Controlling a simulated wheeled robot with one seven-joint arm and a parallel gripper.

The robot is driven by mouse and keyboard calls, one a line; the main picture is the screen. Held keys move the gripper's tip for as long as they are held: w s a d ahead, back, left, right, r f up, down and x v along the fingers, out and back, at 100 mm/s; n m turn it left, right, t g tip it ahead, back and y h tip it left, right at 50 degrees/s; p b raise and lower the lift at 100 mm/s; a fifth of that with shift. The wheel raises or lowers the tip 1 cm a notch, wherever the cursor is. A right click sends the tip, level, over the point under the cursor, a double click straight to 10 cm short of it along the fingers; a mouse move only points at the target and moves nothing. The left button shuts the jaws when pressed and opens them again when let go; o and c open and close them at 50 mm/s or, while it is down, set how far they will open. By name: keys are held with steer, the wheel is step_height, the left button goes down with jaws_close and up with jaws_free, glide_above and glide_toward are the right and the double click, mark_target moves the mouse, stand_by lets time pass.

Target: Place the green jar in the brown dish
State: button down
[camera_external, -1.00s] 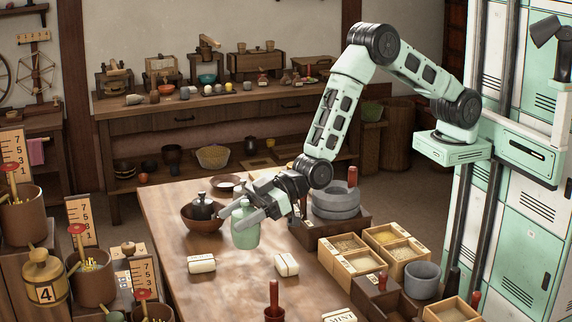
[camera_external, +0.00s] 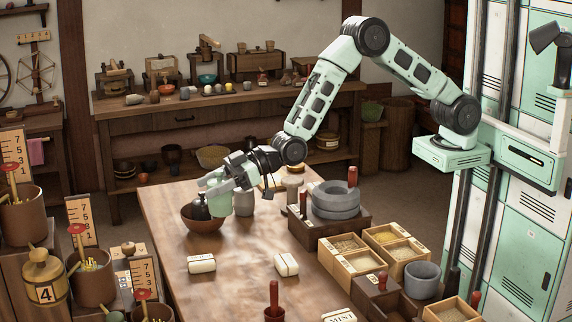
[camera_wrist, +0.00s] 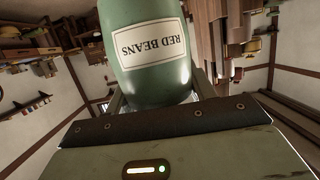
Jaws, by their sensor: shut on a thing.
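My gripper (camera_external: 222,184) is shut on the green jar (camera_external: 218,203), near its top. The jar is upright, just right of the brown dish (camera_external: 187,219) and partly in front of its rim; I cannot tell whether they touch. The dish is a round bowl, and a dark jar with a knob (camera_external: 200,209) shows in it or just behind it. In the wrist view the green jar (camera_wrist: 150,60) fills the top middle, with a white label reading RED BEANS, upside down.
A grey jar (camera_external: 244,204) stands close right of the green jar. Two pale labelled blocks (camera_external: 202,264) (camera_external: 286,264) lie nearer on the table. Stacked grey stones (camera_external: 335,202) and wooden grain boxes (camera_external: 362,263) stand at the right. The table's middle (camera_external: 240,285) is clear.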

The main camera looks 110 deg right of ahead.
steer(key=s+d+m+h+b, duration=0.3)
steer(key=d+m+h, duration=0.15)
steer(key=d, duration=2.25)
steer(key=s+d+m+g+h+b, duration=0.1)
steer(key=s+d+h, duration=0.1)
steer(key=s+d, duration=0.65)
steer(key=s+d+m+g+h+b, duration=0.1)
steer(key=s+d+h+b, duration=0.15)
steer(key=d, duration=1.05)
steer(key=shift+y, duration=0.3)
step_height(320, 180, down, 15)
steer(key=shift+s+r+p, duration=0.1)
steer(key=shift+s+p, duration=0.05)
steer(key=shift+p, duration=0.45)
steer(key=shift+f, duration=0.2)
steer(key=c, duration=0.5)
jaws_free()
